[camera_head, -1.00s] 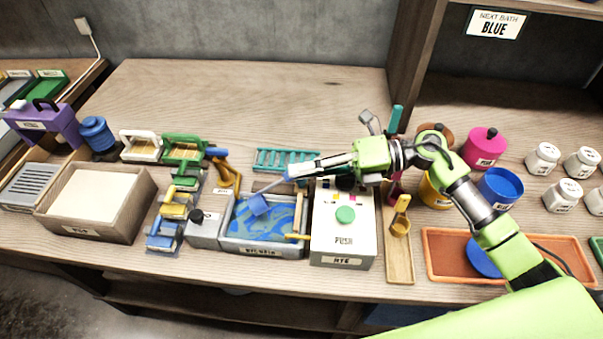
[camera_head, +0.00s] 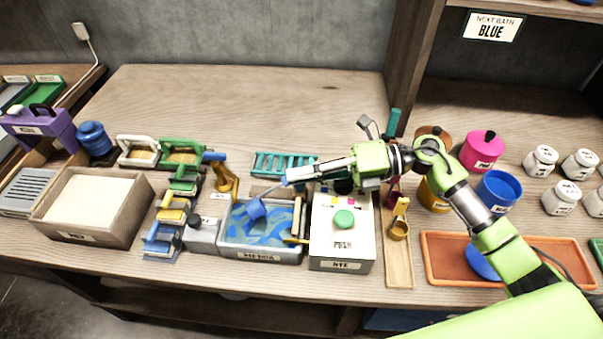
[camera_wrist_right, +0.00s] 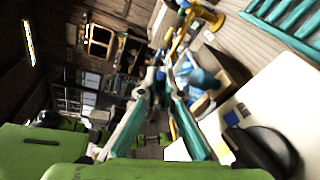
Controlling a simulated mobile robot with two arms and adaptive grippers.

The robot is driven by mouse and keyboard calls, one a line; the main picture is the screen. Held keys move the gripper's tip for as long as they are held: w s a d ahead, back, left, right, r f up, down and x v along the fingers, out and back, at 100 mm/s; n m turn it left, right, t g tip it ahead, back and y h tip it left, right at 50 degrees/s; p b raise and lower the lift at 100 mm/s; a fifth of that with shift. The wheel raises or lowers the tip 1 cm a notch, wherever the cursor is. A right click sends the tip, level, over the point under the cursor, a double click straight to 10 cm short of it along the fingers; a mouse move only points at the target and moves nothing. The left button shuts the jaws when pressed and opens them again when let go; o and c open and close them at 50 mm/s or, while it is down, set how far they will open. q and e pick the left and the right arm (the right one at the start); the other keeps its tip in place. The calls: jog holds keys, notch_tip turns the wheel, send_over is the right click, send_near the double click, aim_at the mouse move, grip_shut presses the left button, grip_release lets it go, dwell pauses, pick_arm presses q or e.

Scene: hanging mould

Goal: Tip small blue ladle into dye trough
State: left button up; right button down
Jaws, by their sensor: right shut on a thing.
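The small blue ladle (camera_head: 257,209) hangs over the dye trough (camera_head: 228,249), a grey tray with blue swirled liquid. Its bowl is tilted and low over the left-middle of the liquid; I cannot tell whether it touches or what it holds. My right gripper (camera_head: 291,178) reaches in from the right and is shut on the ladle's handle, above the trough's back edge. The wrist view shows the right gripper's fingers (camera_wrist_right: 170,68) with blue behind them, blurred. My left gripper is not in view.
The white box with a green PUSH button (camera_head: 344,218) stands right of the trough, under my right forearm. A teal rack (camera_head: 272,163) lies behind. Several small coloured tools and a wooden-framed tray (camera_head: 138,208) stand left. The table's back left is clear.

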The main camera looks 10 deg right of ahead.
dwell(0.4)
jog(key=r+h+p, duration=0.1)
jog(key=h+p, duration=0.1)
jog(key=p, duration=0.2)
jog(key=n+h+p, duration=0.1)
jog(key=p, duration=0.3)
jog(key=shift+r+h, duration=0.35)
jog(key=shift+h, duration=0.05)
jog(key=shift+f+h+p, duration=0.1)
jog(key=shift+h+p, duration=0.2)
jog(key=shift+p, duration=0.45)
jog(key=shift+f, duration=0.15)
